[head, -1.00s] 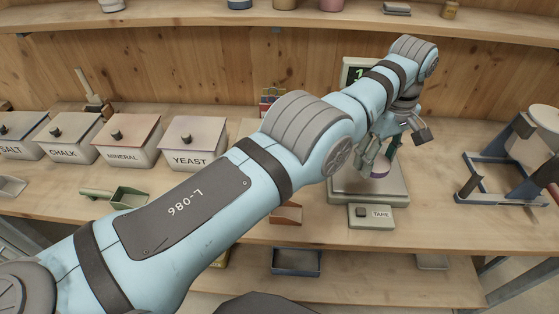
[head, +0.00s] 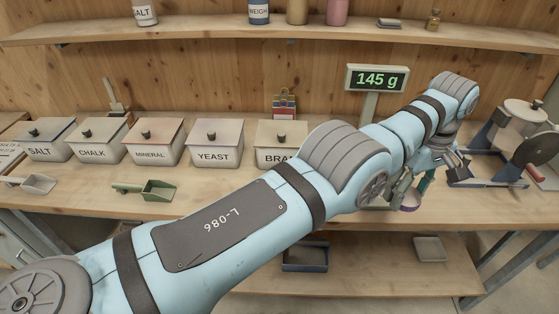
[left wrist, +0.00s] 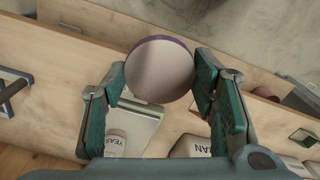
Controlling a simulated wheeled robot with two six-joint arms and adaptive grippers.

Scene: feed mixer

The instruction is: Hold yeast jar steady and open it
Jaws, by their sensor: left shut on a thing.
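My left gripper (head: 418,190) is shut on a round, grey-faced thing with a purple rim (head: 410,208), in front of the bench's front edge in the head view. In the left wrist view the purple-rimmed thing (left wrist: 159,68) sits between the green finger pads (left wrist: 160,85). I cannot tell whether it is a lid or a whole jar. My left arm hides the scale in the head view. My right gripper is not in view.
Lidded bins line the bench, including a yeast bin (head: 216,145) and a partly hidden bran bin (head: 281,138). The display (head: 376,79) reads 145 g. A green scoop (head: 147,190) lies in front. A dark blue framed device (head: 500,150) stands at right.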

